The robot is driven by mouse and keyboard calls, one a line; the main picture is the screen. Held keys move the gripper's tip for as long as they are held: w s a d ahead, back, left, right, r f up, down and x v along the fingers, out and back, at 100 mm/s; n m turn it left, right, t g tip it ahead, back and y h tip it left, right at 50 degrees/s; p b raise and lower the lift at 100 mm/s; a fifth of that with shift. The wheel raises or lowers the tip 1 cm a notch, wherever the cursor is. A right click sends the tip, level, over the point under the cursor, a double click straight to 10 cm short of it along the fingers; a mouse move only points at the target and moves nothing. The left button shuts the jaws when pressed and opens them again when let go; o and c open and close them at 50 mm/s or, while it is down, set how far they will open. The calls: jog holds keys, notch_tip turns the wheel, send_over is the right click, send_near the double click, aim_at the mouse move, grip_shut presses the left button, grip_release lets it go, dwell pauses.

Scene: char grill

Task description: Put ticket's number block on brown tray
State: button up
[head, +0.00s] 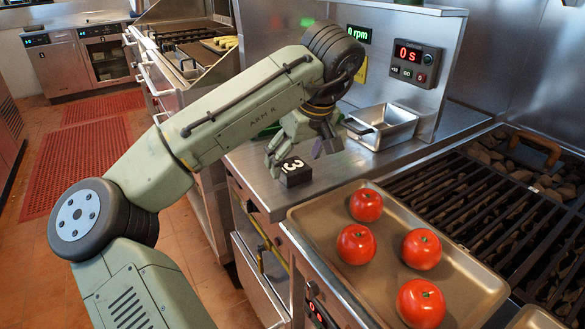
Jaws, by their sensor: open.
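The number block (296,174) is a small black cube with a white 3 on it. It rests on the steel counter near the counter's front edge, just behind the brown tray. The brown tray (300,222) lies in the foreground and holds several red tomatoes. My gripper (300,158) is open, at the block, with its fingers spread above and behind it. I cannot tell whether a finger touches the block. No ticket is clearly visible in this view.
A steel pan (388,125) stands on the counter to the right of my gripper. A char grill (480,205) with dark bars lies right of the tray. A panel reading "0 s" (412,62) stands behind. The tray's left side has bare room.

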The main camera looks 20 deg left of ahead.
jog(key=shift+x, duration=1.05)
jog(key=c, duration=1.4)
